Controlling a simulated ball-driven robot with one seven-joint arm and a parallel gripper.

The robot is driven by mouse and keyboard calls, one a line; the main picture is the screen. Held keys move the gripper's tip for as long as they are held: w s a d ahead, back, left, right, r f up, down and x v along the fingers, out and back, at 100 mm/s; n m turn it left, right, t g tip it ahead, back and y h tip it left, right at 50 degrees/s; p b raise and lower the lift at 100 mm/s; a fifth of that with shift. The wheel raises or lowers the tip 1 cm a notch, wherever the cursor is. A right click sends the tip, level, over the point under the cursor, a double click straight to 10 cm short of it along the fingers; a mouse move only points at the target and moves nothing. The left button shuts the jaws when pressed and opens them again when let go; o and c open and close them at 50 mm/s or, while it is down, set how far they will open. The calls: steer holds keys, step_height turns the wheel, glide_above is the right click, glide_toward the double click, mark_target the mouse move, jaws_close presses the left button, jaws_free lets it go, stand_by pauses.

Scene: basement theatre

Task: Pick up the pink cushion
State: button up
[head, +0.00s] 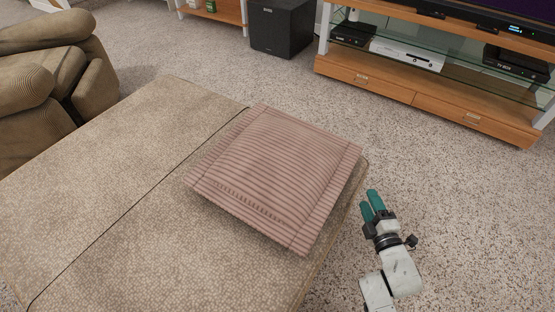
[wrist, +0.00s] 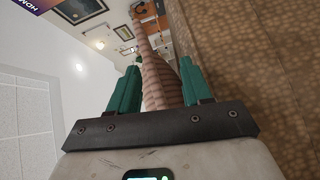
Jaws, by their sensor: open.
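The pink ribbed cushion (head: 283,170) lies flat on the beige ottoman (head: 120,150), near its right edge, in the head view. My gripper (head: 371,203) with green fingers is just right of the ottoman's edge, to the right of the cushion and apart from it in the picture. In the wrist view my gripper (wrist: 159,66) is open, with its fingers spread. The cushion (wrist: 158,82) shows edge-on between and beyond the fingers. I cannot tell whether its edge is within the jaws. The ottoman's side fills the right of the wrist view.
A brown armchair (head: 50,75) stands at the upper left. A wooden media stand (head: 440,100) with electronics is at the upper right, and a black speaker box (head: 282,27) stands at the back. The speckled floor right of the ottoman is clear.

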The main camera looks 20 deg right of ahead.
steer(key=w+b, duration=0.1)
steer(key=w, duration=0.2)
steer(key=w+r+n+t, duration=0.1)
steer(key=w, duration=0.3)
steer(key=w+r+n+b, duration=0.1)
steer(key=w, duration=0.2)
steer(key=shift+w+d+r+t+y+b, duration=0.15)
steer(key=shift+w+d+t+y+b, duration=0.15)
steer(key=shift+w+d, duration=0.05)
jaws_close()
stand_by(0.3)
